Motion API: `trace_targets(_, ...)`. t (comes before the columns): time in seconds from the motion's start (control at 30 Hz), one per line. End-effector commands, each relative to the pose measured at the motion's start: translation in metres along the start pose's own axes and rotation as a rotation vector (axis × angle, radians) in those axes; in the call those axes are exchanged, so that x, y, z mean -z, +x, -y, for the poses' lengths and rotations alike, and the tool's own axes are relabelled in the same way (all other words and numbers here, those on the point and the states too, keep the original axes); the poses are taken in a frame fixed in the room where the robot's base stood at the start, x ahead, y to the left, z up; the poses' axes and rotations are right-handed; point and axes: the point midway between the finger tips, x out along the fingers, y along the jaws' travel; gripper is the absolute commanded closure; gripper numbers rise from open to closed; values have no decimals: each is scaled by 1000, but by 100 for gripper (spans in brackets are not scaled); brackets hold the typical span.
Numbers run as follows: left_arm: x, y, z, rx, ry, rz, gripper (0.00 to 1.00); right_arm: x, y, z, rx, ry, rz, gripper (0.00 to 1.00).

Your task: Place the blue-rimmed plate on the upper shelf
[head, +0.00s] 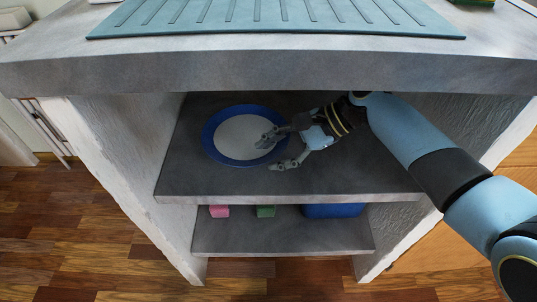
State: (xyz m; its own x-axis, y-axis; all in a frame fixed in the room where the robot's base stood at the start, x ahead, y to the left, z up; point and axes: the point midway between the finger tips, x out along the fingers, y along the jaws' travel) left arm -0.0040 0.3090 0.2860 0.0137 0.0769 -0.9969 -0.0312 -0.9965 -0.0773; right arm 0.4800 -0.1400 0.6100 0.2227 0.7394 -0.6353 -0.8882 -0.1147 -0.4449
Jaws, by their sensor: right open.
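The blue-rimmed plate (235,134) has a pale centre and lies flat on the upper shelf (205,184), towards its left side. My right gripper (268,153) reaches in from the right and is open. Its fingers are at the right edge of the plate, one over the rim and one just in front of it. I cannot tell whether the fingers touch the plate. My left gripper is not in view.
The counter top (260,70) overhangs the shelves and carries a ribbed teal mat (270,15). The lower shelf (285,235) holds a pink block (219,211), a green block (265,211) and a blue object (333,211). The upper shelf's front is clear.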

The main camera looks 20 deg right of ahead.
Motion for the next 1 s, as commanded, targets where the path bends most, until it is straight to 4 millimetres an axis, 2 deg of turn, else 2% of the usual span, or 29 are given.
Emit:
trace_targets(0.2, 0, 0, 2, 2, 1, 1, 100, 1, -38, -1, -2, -2, -4, 60)
trace_targets(0.33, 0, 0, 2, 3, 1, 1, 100, 1, -52, -1, -2, 0, -2, 60)
trace_targets(0.5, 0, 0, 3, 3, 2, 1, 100, 0, -58, -1, -1, 1, -1, 60)
trace_targets(1.0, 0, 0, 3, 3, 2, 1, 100, 0, -57, 0, -1, 1, 0, 60)
